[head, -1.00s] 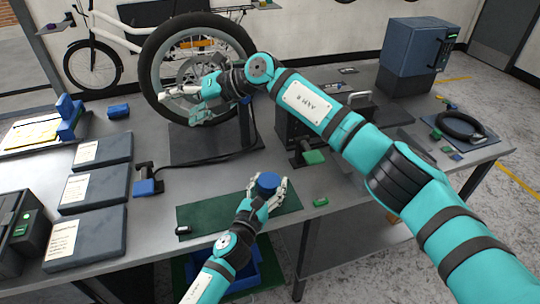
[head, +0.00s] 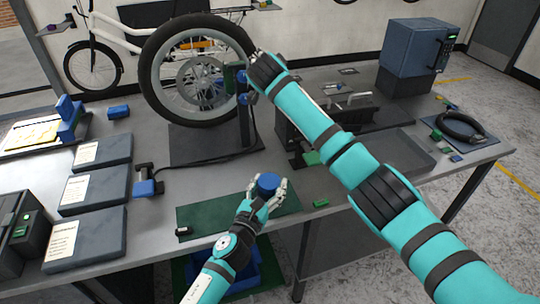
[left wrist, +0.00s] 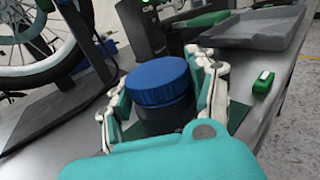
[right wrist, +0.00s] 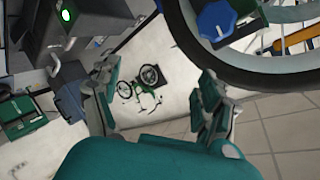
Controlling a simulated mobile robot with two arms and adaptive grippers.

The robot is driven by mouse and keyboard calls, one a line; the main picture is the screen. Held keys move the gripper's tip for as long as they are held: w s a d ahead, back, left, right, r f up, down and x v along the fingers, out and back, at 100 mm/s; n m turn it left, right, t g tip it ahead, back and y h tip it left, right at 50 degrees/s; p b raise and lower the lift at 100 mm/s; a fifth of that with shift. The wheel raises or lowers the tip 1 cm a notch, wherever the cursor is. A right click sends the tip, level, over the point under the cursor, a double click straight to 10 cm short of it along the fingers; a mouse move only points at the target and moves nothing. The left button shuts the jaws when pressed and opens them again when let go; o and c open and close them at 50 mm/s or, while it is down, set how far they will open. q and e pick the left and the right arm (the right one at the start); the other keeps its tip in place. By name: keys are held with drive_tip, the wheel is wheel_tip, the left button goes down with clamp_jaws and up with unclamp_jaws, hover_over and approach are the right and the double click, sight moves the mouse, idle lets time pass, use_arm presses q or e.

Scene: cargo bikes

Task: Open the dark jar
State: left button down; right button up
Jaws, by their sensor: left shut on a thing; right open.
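The dark jar (left wrist: 165,115) has a ridged blue lid (left wrist: 157,82), which is on it. It stands upright over the green mat; the lid also shows in the head view (head: 268,182). My right gripper (right wrist: 160,100) is open and empty in the right wrist view.
A bike wheel (head: 158,75) on a stand is behind the jar. Dark labelled boxes (head: 88,238) lie at left. A small green block (head: 321,202) sits right of the mat (head: 192,218). A grey tray (head: 405,152) and blue cabinet (head: 412,58) are at right.

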use_arm(q)
drive_tip(key=shift+a+f, duration=0.15)
drive_tip(key=shift+f, duration=0.05)
use_arm(e)
drive_tip(key=s+f+m+g, duration=0.6)
drive_tip(key=s+f+g, duration=0.15)
drive_tip(key=f, duration=0.25)
drive_tip(key=m+g, duration=0.3)
drive_tip(key=g, duration=0.3)
hover_over(269, 181)
drive_tip(key=f, duration=0.4)
drive_tip(key=shift+w+d, duration=0.15)
drive_tip(key=shift+w, duration=0.05)
drive_tip(key=shift+s+f, duration=0.2)
drive_tip(key=shift+s, duration=0.05)
wheel_tip(269, 181, down, 8)
drive_tip(key=shift+w+r, duration=0.1)
drive_tip(key=shift+r, duration=0.15)
drive_tip(key=shift+c, duration=0.2)
drive_tip(key=c, duration=1.1)
drive_tip(key=o, duration=1.2)
drive_tip(key=shift+c, duration=0.2)
drive_tip(key=shift+r, duration=0.15)
